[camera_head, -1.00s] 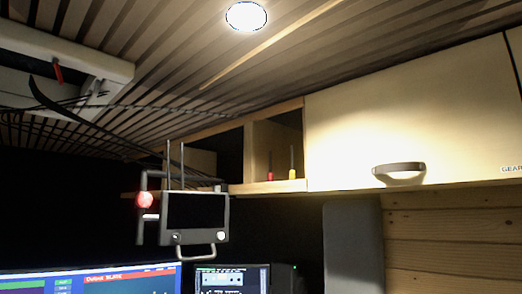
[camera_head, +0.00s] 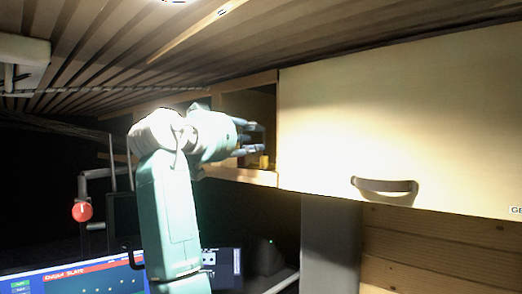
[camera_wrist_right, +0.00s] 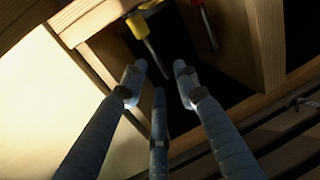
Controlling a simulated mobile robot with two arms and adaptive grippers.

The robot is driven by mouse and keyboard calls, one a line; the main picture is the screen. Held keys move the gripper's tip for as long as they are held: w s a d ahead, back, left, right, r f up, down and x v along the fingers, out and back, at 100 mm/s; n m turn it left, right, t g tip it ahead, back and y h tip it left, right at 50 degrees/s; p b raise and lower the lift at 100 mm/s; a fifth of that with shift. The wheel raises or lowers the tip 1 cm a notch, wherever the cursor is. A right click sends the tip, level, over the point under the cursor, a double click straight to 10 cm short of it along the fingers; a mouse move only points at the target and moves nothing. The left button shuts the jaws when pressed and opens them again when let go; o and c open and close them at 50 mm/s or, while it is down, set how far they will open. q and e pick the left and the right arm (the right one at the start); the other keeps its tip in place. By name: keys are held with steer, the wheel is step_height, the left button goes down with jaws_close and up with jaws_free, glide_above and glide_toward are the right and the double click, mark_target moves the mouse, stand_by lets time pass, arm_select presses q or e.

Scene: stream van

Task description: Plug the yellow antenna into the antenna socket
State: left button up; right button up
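The yellow antenna (camera_head: 264,161) stands on the open cubby shelf, its thin dark rod partly hidden by my gripper. In the right wrist view its yellow base (camera_wrist_right: 138,25) is at the top, with the rod pointing down toward my fingers. My right gripper (camera_head: 258,135) is at the cubby opening, close to the antenna. Its fingers (camera_wrist_right: 160,72) are spread and empty; the rod tip appears near the gap between them. I cannot pick out the antenna socket. My left gripper is out of view.
A red antenna (camera_wrist_right: 205,22) stands beside the yellow one in the cubby (camera_head: 240,175). A closed cabinet door (camera_head: 400,110) with a handle (camera_head: 384,190) is right of it. Screens (camera_head: 85,278) are below. A red lamp (camera_head: 82,211) hangs at left.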

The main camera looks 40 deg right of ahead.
mark_target(264, 138)
steer(key=p+x, duration=0.2)
steer(key=x, duration=0.1)
steer(key=p+x, duration=0.2)
steer(key=shift+d+r, duration=0.25)
steer(key=shift+d, duration=0.15)
steer(key=shift+w+d+f, duration=0.1)
steer(key=shift+d+f, duration=0.2)
steer(key=shift+d, duration=0.2)
steer(key=shift+a+r, duration=0.1)
steer(key=shift+a, duration=0.2)
jaws_close()
